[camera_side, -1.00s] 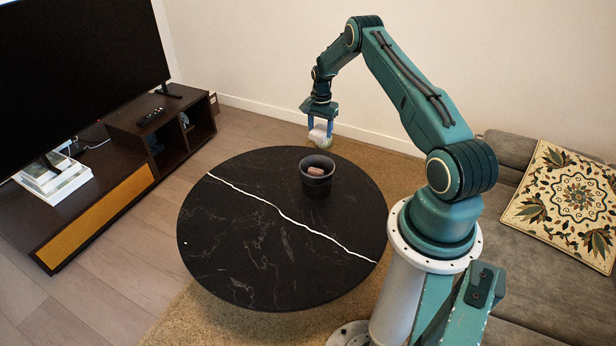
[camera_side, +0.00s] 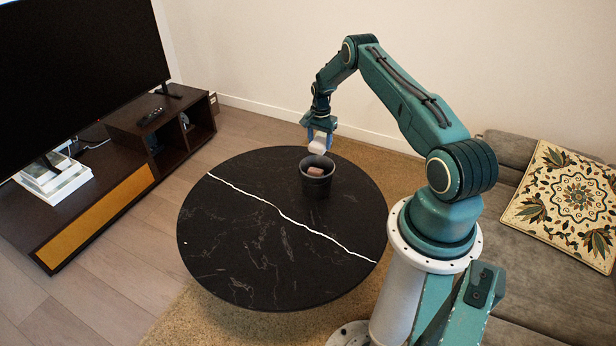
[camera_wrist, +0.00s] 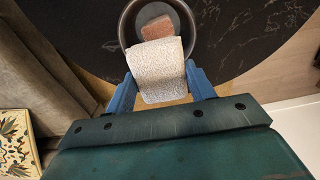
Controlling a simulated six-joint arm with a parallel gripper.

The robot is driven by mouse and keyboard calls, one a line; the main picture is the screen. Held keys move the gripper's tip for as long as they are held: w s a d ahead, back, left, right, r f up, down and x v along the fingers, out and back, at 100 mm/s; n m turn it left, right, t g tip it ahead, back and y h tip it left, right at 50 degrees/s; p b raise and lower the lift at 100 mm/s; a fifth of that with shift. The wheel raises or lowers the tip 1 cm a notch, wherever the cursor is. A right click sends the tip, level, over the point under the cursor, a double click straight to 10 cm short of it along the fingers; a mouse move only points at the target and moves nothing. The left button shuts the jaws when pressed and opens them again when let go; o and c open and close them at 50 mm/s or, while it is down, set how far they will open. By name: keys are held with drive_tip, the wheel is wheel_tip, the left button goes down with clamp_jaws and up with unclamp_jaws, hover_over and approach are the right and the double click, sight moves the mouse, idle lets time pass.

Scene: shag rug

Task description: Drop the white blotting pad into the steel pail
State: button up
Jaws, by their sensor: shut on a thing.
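The white blotting pad (camera_wrist: 158,72) is a pale, textured block. My gripper (camera_wrist: 160,88) is shut on it, with a blue finger on each side in the wrist view. In the side view the pad (camera_side: 317,147) hangs below my gripper (camera_side: 319,138), near the back rim of the pail. The steel pail (camera_side: 316,184) stands upright on the round black table and looks dark grey. In the wrist view the pad covers part of the pail's (camera_wrist: 124,27) near side. A brownish-pink block (camera_side: 315,172) lies inside the pail; it also shows in the wrist view (camera_wrist: 157,27).
The round black table (camera_side: 250,235) with a white vein is otherwise clear. A low dark cabinet (camera_side: 110,190) with a television and remote stands at the left. A grey sofa (camera_side: 540,270) with a patterned cushion (camera_side: 565,205) is at the right.

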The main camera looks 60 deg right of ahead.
drive_tip(key=shift+f, duration=1.2)
drive_tip(key=o, duration=0.9)
drive_tip(key=shift+o, duration=0.2)
drive_tip(key=shift+r, duration=0.1)
wheel_tip(320, 180, up, 14)
